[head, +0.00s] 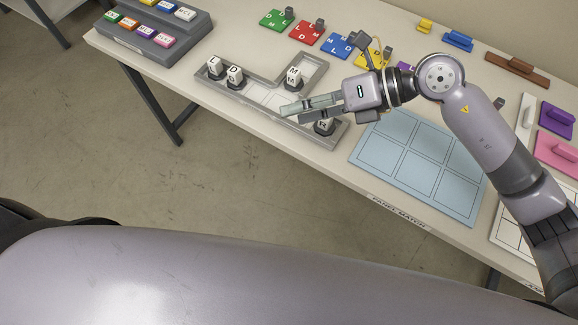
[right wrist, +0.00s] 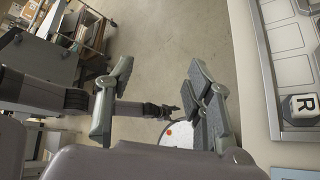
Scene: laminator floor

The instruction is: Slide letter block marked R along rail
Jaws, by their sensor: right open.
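The letter block marked R (head: 324,126) is a white cube on a dark round base at the near right end of the grey rail tray (head: 250,99). It also shows at the right edge of the right wrist view (right wrist: 302,108). My right gripper (head: 291,114) is open and points left above the tray, beside the R block, which its lower finger partly overlaps in the head view. Its fingers (right wrist: 160,72) have nothing between them. Blocks L (head: 214,67), D (head: 235,76) and M (head: 293,77) stand elsewhere on the tray. A thin dark arm end, perhaps my left gripper, shows small in the right wrist view.
A light blue panel grid (head: 407,160) lies right of the tray. Coloured letter plates (head: 306,31) with handles line the back of the table. A grey stepped rack (head: 153,30) stands at the left. The table's front edge runs close to the tray.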

